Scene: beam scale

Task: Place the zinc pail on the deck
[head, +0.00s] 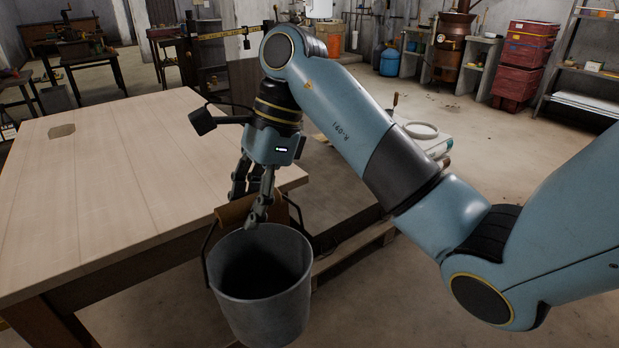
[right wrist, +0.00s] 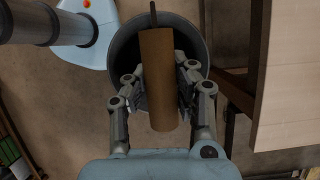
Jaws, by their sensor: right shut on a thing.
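The grey zinc pail (head: 262,295) hangs upright beside the near right corner of the wooden table. My right gripper (head: 252,203) is shut on the brown grip of its wire handle, above the pail's rim. In the right wrist view, the grip (right wrist: 158,80) lies between the two fingers (right wrist: 160,100), with the pail (right wrist: 122,52) open below; its inside is dark and looks empty. A low wooden platform (head: 345,233), which may be the deck, lies behind the pail and is partly hidden by my right arm. My left gripper is not in view.
A round white object (head: 421,130) sits behind my right arm. Red crates (head: 522,62) and a blue gas bottle (head: 389,61) stand far back.

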